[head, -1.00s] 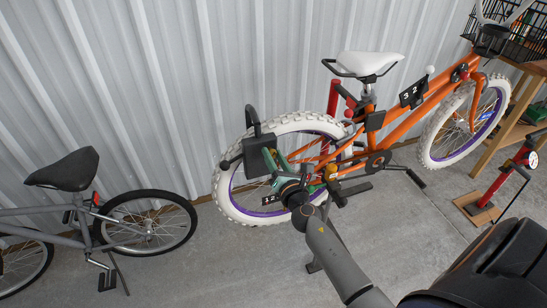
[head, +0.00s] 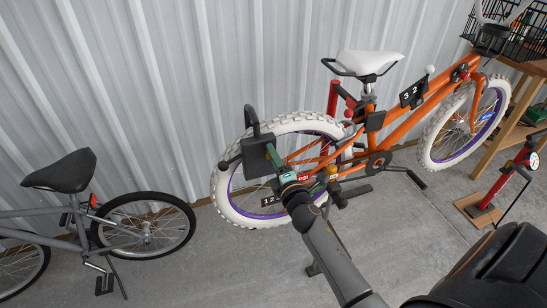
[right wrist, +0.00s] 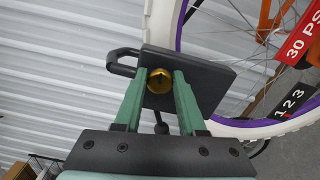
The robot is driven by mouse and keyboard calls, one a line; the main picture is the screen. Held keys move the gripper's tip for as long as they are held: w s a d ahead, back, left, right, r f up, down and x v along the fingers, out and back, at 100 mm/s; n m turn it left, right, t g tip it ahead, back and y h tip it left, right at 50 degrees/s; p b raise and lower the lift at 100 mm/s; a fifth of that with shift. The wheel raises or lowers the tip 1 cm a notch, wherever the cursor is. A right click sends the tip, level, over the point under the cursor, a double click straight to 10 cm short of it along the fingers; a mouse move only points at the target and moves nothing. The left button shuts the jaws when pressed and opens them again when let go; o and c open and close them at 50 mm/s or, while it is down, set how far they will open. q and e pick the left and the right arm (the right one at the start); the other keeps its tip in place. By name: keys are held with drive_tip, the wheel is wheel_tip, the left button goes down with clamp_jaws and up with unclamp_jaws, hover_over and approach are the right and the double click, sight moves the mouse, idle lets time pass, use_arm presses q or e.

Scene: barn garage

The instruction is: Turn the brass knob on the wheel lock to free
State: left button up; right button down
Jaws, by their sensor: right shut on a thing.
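The wheel lock is a black box (head: 257,153) with a black shackle, at the rear wheel of the orange bike. In the right wrist view its black plate (right wrist: 208,84) lies just beyond the fingertips. The brass knob (right wrist: 160,80) sits on the plate between the green fingers of my right gripper (right wrist: 162,86), which is shut on it. In the head view my right gripper (head: 283,175) reaches up to the lock and hides the knob. The knob's setting cannot be read. My left gripper is not in view.
The orange bike (head: 405,120) with white tires leans near the corrugated wall (head: 150,70). A grey bike (head: 100,225) stands at left. A red pump (head: 497,190) and a wooden shelf (head: 510,110) are at right. The concrete floor between is mostly clear.

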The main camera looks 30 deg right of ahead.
drive_tip(key=shift+f+m, duration=0.1)
drive_tip(key=shift+m, duration=0.8)
drive_tip(key=c, duration=0.5)
unclamp_jaws()
drive_tip(key=shift+v, duration=3.8)
drive_tip(key=s+a+f+m+g+y+p, duration=0.2)
drive_tip(key=s+a+f+m, duration=0.2)
drive_tip(key=s+a, duration=0.1)
drive_tip(key=s+a+f+m+g+y+p, duration=0.2)
drive_tip(key=s+a+f+m, duration=0.3)
drive_tip(key=s, duration=0.3)
drive_tip(key=s+a+f+m+g+y+p, duration=0.1)
drive_tip(key=s+a+f+m+g+y, duration=0.1)
drive_tip(key=s+a+f+m+g, duration=0.2)
drive_tip(key=shift+s+a+f+y+p, duration=0.2)
drive_tip(key=shift+s+a, duration=0.25)
drive_tip(key=shift+s, duration=0.15)
drive_tip(key=shift+s+a+f+y+p, duration=0.2)
drive_tip(key=shift+s+a, duration=0.2)
drive_tip(key=shift+s, duration=0.2)
